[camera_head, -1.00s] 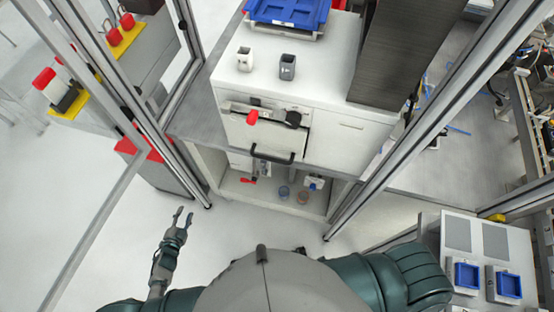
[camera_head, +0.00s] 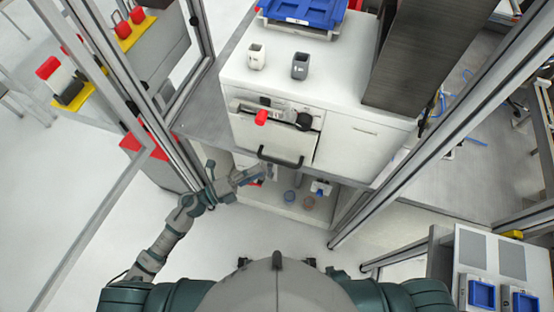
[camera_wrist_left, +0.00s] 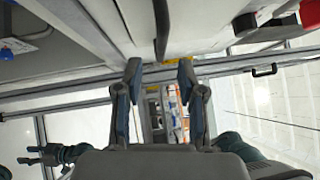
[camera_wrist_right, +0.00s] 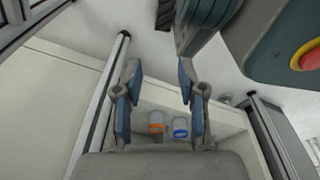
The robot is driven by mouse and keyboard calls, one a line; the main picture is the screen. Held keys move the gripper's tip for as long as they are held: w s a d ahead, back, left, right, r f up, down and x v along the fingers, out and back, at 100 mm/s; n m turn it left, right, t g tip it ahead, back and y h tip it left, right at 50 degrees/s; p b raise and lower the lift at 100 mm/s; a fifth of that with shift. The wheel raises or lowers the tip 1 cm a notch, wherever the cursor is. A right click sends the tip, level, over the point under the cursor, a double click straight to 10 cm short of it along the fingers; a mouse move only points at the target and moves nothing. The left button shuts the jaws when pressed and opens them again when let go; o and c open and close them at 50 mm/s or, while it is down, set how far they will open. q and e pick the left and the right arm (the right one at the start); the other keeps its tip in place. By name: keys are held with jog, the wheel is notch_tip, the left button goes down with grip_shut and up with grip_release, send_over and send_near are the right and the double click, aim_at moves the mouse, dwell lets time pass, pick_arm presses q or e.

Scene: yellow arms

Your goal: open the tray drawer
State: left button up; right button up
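The drawer (camera_head: 262,138) is a white front in the white cabinet, with a black bar handle (camera_head: 281,161) along its lower edge. It looks shut. My left gripper (camera_head: 262,174) is just below and left of the handle in the head view, apparently apart from it. In the left wrist view its fingers (camera_wrist_left: 160,72) are spread and empty, with the dark handle (camera_wrist_left: 162,28) ahead between them. In the right wrist view my right gripper (camera_wrist_right: 156,75) is open and empty, away from the drawer. It is hidden in the head view.
A red knob (camera_head: 261,118) and a black knob (camera_head: 304,121) sit above the drawer front. Two cups (camera_head: 300,66) and a blue tray (camera_head: 303,12) are on the cabinet top. A metal frame post (camera_head: 420,170) stands at the right. Below is an open shelf with small cups (camera_head: 308,203).

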aim_at(277, 161)
pick_arm(q)
jog(key=p+x, duration=0.1)
jog(key=x, duration=0.7)
jog(key=shift+d, duration=0.15)
pick_arm(e)
jog(key=s+f, duration=0.2)
jog(key=s, duration=0.1)
jog(key=shift+s+d, duration=0.15)
jog(key=shift+d, duration=0.25)
pick_arm(q)
jog(key=shift+s+a+f, duration=0.1)
jog(key=shift+a, duration=0.1)
grip_shut()
